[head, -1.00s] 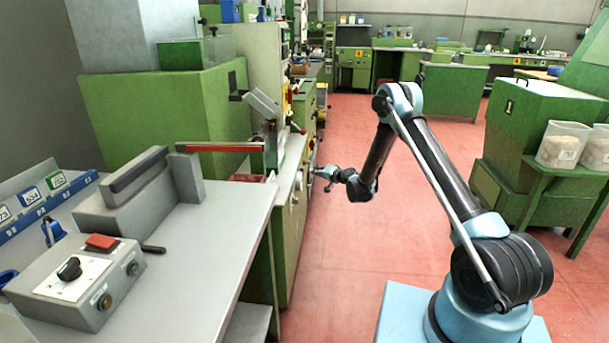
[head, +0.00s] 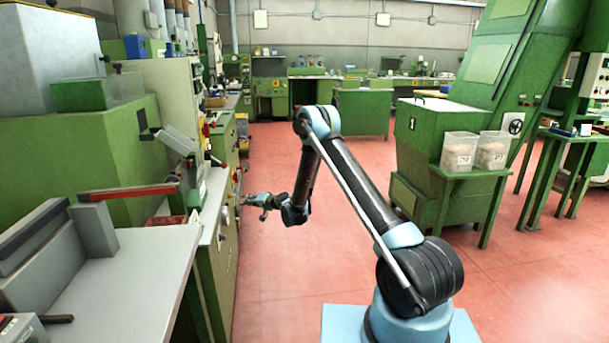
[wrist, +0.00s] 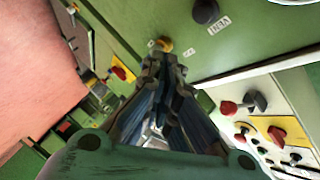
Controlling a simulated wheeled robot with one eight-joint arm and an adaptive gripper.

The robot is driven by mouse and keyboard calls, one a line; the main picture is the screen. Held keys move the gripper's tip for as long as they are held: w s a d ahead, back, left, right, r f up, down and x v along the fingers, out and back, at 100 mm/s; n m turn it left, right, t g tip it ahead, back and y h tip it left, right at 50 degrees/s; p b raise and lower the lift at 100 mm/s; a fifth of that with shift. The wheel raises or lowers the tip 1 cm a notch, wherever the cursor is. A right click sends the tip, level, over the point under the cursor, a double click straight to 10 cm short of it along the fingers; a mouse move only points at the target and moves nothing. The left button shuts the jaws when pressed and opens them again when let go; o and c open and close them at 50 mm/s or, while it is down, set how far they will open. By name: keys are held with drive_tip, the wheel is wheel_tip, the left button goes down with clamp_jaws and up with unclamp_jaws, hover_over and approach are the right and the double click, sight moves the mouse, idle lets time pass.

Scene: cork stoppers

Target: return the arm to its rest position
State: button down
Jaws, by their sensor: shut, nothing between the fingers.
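My arm rises from its light blue base in the head view, bends at a high elbow and hangs down toward the green machine on the left. My gripper (head: 254,203) is at its end, beside the machine's control side and above the red floor. In the wrist view my gripper (wrist: 162,62) points at a green panel with knobs. Its fingers are together and hold nothing. Whether the fingertips touch the panel cannot be told.
A grey worktable (head: 130,285) stands at the left, and the green machine (head: 222,215) lies beyond it. A green cabinet (head: 425,165) and a stand with two clear bins (head: 458,152) are at the right. Red floor (head: 270,270) is open between.

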drive_tip(key=d+r+h, duration=0.1)
drive_tip(key=d+r, duration=0.6)
drive_tip(key=r, duration=0.3)
drive_tip(key=s+d+r+n+g+h, duration=0.1)
drive_tip(key=s+d+r+h, duration=0.1)
drive_tip(key=s+d+r, duration=0.65)
drive_tip(key=s+d+r+n+g+h, duration=0.1)
drive_tip(key=s+d+r+h, duration=0.1)
drive_tip(key=s+d+r, duration=0.9)
drive_tip(key=s+d+f+g+h, duration=0.15)
drive_tip(key=s+d+h, duration=0.25)
drive_tip(key=s+d, duration=1.35)
drive_tip(key=s+d+f+h, duration=0.1)
drive_tip(key=s+d+f, duration=0.2)
drive_tip(key=s, duration=0.3)
drive_tip(key=s+d+f+m+g+h, duration=0.1)
drive_tip(key=s+d+f, duration=0.2)
drive_tip(key=s+d, duration=0.3)
drive_tip(key=s+d+f+m+g+h, duration=0.1)
drive_tip(key=s+d+f+h, duration=0.1)
drive_tip(key=s+d, duration=0.3)
drive_tip(key=shift+s+f, duration=0.45)
drive_tip(key=shift+s, duration=0.55)
